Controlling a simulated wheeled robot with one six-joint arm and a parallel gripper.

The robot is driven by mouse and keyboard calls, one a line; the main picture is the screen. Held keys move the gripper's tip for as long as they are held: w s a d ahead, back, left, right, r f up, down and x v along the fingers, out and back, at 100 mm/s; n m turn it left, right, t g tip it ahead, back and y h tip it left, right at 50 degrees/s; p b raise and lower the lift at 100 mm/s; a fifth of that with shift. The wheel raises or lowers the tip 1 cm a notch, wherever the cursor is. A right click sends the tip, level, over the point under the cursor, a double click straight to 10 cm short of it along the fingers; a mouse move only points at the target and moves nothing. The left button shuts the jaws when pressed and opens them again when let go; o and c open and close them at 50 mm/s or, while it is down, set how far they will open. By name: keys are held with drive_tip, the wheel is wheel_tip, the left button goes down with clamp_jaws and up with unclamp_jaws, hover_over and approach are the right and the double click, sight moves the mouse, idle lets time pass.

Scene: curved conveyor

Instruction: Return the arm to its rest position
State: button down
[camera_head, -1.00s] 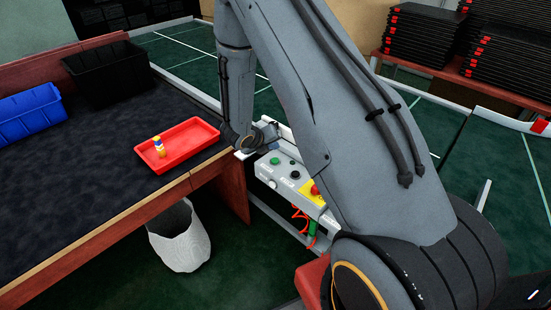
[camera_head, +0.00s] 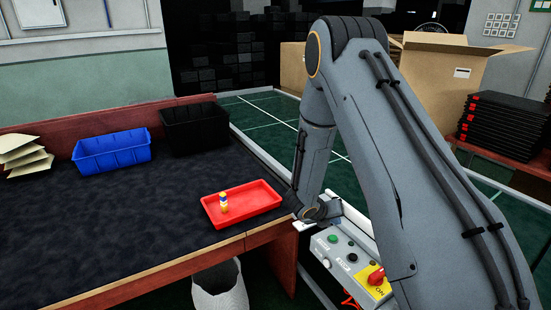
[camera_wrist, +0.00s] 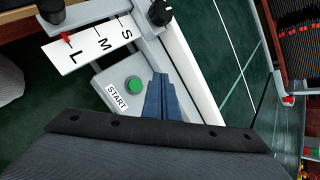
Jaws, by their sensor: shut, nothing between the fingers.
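My arm runs across the right half of the head view, raised at the elbow and bent down toward the control box (camera_head: 346,258) beside the table. In the wrist view my gripper (camera_wrist: 160,80) shows as narrow blue-grey fingers, shut and empty. They point toward the white panel with the green START button (camera_wrist: 134,84) and the S, M, L selector plate (camera_wrist: 95,45). I cannot tell the height of the fingertips above the panel. In the head view the gripper is hidden behind my arm.
The dark table (camera_head: 130,230) holds a red tray (camera_head: 262,200) with a small yellow, white and blue item (camera_head: 223,202), a blue bin (camera_head: 112,153) and a black bin (camera_head: 196,128). A white waste bin (camera_head: 220,292) stands below. Cardboard boxes (camera_head: 440,75) and stacked black trays (camera_head: 500,128) are behind.

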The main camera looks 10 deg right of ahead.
drive_tip(key=s+a+r+m+g+y+b, duration=0.1)
drive_tip(key=s+r+m+g, duration=0.1)
drive_tip(key=s+r+m, duration=0.4)
drive_tip(key=s+a+r+m+g+y+b, duration=0.1)
drive_tip(key=s+r+m+g, duration=0.1)
drive_tip(key=s+m, duration=0.65)
drive_tip(key=s+a+r+m+y+b, duration=0.1)
drive_tip(key=s+a+r+m+y, duration=0.1)
drive_tip(key=s+a+m, duration=0.3)
drive_tip(key=s+a+r+m+y+b, duration=0.1)
drive_tip(key=s+a+r+m+y, duration=0.2)
drive_tip(key=m, duration=1.1)
drive_tip(key=s+a+r, duration=0.1)
drive_tip(key=s+a, duration=0.1)
drive_tip(key=s, duration=0.1)
drive_tip(key=shift+y+b, duration=0.3)
drive_tip(key=shift+b, duration=0.05)
